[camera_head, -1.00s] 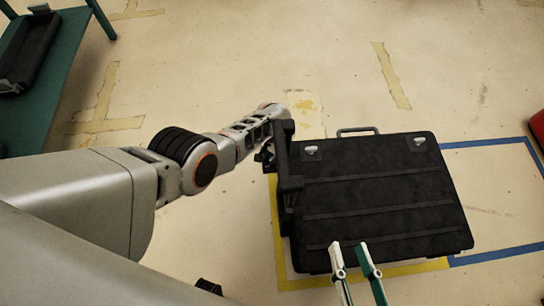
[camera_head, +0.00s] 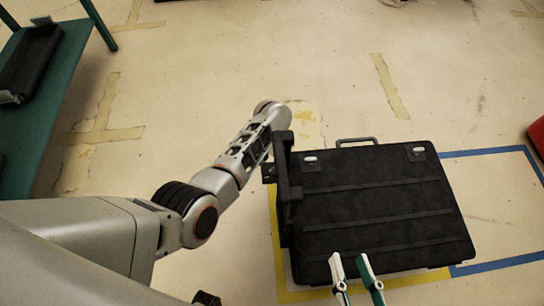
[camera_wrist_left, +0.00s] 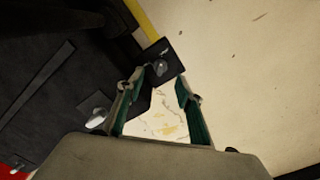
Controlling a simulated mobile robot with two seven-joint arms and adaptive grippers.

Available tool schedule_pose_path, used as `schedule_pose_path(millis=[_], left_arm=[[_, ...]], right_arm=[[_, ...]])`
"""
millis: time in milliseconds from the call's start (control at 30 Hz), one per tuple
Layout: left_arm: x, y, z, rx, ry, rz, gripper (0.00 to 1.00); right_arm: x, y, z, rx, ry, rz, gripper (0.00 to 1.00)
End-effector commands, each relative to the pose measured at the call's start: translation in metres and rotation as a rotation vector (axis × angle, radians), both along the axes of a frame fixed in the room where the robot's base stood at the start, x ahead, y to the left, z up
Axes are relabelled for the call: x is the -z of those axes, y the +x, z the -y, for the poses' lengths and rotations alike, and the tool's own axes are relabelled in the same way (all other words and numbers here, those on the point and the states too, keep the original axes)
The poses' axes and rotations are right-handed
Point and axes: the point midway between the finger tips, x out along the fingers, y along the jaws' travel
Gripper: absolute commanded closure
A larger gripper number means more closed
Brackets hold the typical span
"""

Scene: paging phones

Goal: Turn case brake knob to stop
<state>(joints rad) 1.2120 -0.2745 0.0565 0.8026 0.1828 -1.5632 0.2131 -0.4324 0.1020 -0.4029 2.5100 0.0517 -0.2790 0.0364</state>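The black case (camera_head: 375,205) lies flat on the floor in the head view, its grey handle (camera_head: 357,141) at the far edge. A black bar (camera_head: 288,190) runs along its left side with a small dark tab (camera_head: 268,173). In the left wrist view a metallic knob (camera_wrist_left: 160,68) sits on a black tab, just ahead of my left gripper (camera_wrist_left: 160,83). The left fingers are apart, with nothing visibly gripped; contact with the knob cannot be told. My right gripper (camera_head: 350,264) is at the near edge of the case, fingers apart and empty.
Yellow and blue floor tape (camera_head: 497,262) outlines the area around the case. A green table (camera_head: 45,120) with a black tray stands at the left. A red object (camera_head: 537,135) is at the right edge. Floor beyond the case is clear.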

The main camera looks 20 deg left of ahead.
Motion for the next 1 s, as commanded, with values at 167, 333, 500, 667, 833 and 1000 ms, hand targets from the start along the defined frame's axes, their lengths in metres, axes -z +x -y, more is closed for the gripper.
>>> schedule_pose_path(millis=[167, 333, 500, 667, 833, 1000], left_arm=[[-0.017, 0.000, 0.001, 0.000, -0.001, 0.000, 0.64], [-0.024, -0.002, 0.002, 0.000, -0.004, -0.004, 0.64], [-0.025, -0.005, 0.003, -0.001, -0.006, -0.008, 0.64], [-0.024, -0.005, 0.003, -0.003, -0.007, -0.009, 0.64], [-0.024, -0.006, 0.003, -0.003, -0.008, -0.010, 0.64], [-0.024, -0.006, 0.003, -0.003, -0.008, -0.010, 0.64]], right_arm=[[0.000, 0.000, 0.000, 0.000, 0.000, 0.000, 0.69], [0.000, 0.000, 0.000, 0.000, 0.000, 0.000, 0.69], [0.000, 0.000, 0.000, 0.000, 0.000, 0.000, 0.69], [0.000, 0.000, 0.000, 0.000, 0.000, 0.000, 0.69], [0.000, 0.000, 0.000, 0.000, 0.001, 0.000, 0.69], [0.000, 0.000, 0.000, 0.000, 0.001, 0.000, 0.69]])
